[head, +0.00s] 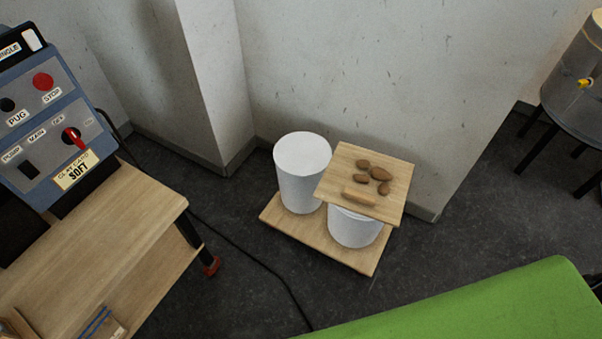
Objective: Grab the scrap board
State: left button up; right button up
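The scrap board (340,186) appears to be the square wooden board in the middle of the head view. It lies on top of a white cylindrical bucket (354,229) and reaches past its rim. Several brown lumps (380,174) and a short tan block (358,197) rest on it. Its left edge is close to a taller white cylinder (298,186); I cannot tell whether they touch. Neither of my grippers is in view.
Both white containers stand on a low wooden platform (335,250) near the wall corner. A wooden bench (110,225) with a control panel (50,110) is at left. A green surface (480,310) fills the lower right. A black cable (250,256) crosses the dark floor.

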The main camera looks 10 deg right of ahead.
aim_at(365, 182)
jog(key=l+u, duration=0.25)
jog(key=u, duration=0.15)
jog(key=l+u, duration=0.55)
jog(key=u, duration=0.3)
jog(key=k+l+u, duration=0.1)
jog(key=l+u, duration=0.15)
jog(key=u, duration=0.15)
jog(key=k+l, duration=0.25)
jog(key=l, duration=0.35)
jog(key=k+l, duration=0.3)
jog(key=l, duration=0.25)
jog(key=k+l, duration=0.25)
jog(key=l, duration=0.35)
jog(key=k+l, duration=0.25)
jog(key=l, duration=0.35)
jog(key=k+l, duration=0.3)
jog(key=l, duration=0.25)
jog(key=k+l, duration=0.25)
jog(key=l, duration=0.35)
jog(key=k+l, duration=0.3)
jog(key=l, duration=0.3)
jog(key=k+l, duration=0.25)
jog(key=l, duration=0.3)
